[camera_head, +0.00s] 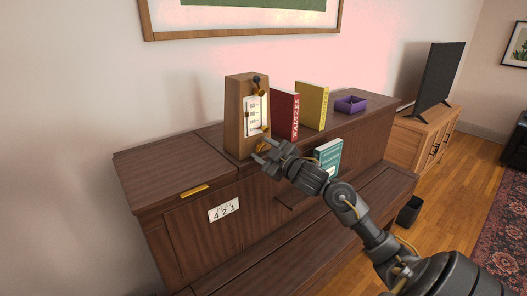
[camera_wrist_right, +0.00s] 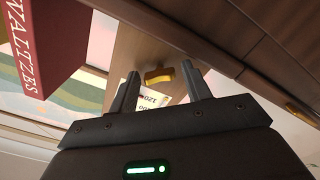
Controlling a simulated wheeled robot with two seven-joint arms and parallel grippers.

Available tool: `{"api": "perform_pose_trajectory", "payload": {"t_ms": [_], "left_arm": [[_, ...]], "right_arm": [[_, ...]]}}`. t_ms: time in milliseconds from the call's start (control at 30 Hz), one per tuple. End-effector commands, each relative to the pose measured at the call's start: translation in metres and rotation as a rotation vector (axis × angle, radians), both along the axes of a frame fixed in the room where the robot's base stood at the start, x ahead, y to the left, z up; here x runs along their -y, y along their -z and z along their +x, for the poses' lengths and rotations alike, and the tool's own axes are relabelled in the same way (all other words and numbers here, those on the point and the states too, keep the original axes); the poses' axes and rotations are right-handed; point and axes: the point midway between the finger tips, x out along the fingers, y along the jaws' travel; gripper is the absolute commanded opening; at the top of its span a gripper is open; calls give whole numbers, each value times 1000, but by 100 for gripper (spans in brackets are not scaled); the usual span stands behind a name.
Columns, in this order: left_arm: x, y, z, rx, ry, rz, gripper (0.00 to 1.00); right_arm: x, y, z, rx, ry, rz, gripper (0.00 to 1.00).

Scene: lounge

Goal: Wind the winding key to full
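A wooden metronome-like box (camera_head: 236,117) with a white number scale (camera_head: 254,115) stands on top of the dark wooden piano. A small brass winding key (camera_wrist_right: 158,75) sticks out low on its front; in the head view it is partly hidden behind my right gripper. My right gripper (camera_head: 262,151) is at the lower front of the box. In the right wrist view its two fingers (camera_wrist_right: 160,70) are apart, with the key beyond and between their tips. I cannot tell whether either finger touches it. My left gripper is in neither view.
A red book (camera_head: 284,113), a yellow book (camera_head: 312,105) and a purple tray (camera_head: 350,104) stand right of the box. A teal book (camera_head: 328,156) stands lower, beside my right arm. A card reading 421 (camera_head: 224,209) is on the piano front. The left piano top is clear.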

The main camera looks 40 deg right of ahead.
Motion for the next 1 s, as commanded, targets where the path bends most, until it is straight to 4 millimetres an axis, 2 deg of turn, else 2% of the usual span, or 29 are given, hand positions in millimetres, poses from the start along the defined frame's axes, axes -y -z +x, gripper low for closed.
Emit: {"api": "perform_pose_trajectory", "payload": {"t_ms": [300, 433, 800, 1000], "left_arm": [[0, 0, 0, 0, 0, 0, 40], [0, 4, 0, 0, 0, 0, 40], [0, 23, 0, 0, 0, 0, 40], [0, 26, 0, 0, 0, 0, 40]], "right_arm": [[0, 0, 0, 1, 1, -1, 56], [1, 2, -8, -1, 2, -4, 56], [-1, 3, -78, -3, 1, -5, 56], [-2, 2, -101, -2, 1, -3, 56]]}}
